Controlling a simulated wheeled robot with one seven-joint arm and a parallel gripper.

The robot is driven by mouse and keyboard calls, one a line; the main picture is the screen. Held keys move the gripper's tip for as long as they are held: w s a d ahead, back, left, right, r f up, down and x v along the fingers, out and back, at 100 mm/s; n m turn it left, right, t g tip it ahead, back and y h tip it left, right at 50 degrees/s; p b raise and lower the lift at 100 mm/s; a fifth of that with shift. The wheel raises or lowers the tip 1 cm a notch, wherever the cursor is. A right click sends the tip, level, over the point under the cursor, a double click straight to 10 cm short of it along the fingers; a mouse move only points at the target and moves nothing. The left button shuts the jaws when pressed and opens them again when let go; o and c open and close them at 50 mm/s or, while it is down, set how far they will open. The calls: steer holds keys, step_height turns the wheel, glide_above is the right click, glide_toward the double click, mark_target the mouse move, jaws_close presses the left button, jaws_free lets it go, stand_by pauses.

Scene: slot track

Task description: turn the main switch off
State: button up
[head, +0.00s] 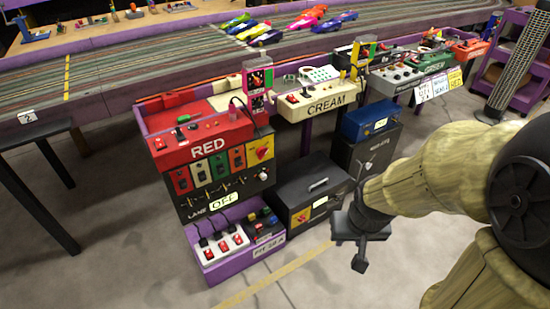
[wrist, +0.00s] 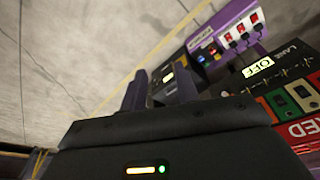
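A yellow plate with a red rotary knob (head: 260,150), which looks like a main switch, is at the upper right of the black lane panel (head: 225,187) under the red RED console (head: 200,139). No label naming it is legible, and its knob position is too small to read.
A purple tray (head: 212,277) holds a white power strip (head: 220,244) with red switches below the panel. A black case (head: 312,192) with a yellow plate stands between panel and gripper. A blue box (head: 369,121) sits behind my gripper. The floor in front is clear.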

mark_target(264, 155)
steer(key=w+a+f+t+y+p, duration=0.1)
steer(key=w+a+f+t+y, duration=0.2)
steer(key=w, duration=0.4)
steer(key=w+a+f+m+t+y+p, duration=0.1)
steer(key=w+a+f+t+y+p, duration=0.1)
steer(key=w, duration=0.5)
steer(key=w+a+f+m+t+y+p, duration=0.1)
steer(key=w+a+f+t+y, duration=0.3)
steer(key=w+a+t+y, duration=0.1)
steer(key=w+a+t, duration=0.1)
steer(key=w+t, duration=0.1)
steer(key=w, duration=0.1)
steer(key=shift+f, duration=0.25)
steer(key=b+x, duration=0.1)
steer(key=x, duration=0.7)
steer(key=b+x, duration=0.2)
steer(key=x, duration=0.7)
steer(key=shift+w+r, duration=0.2)
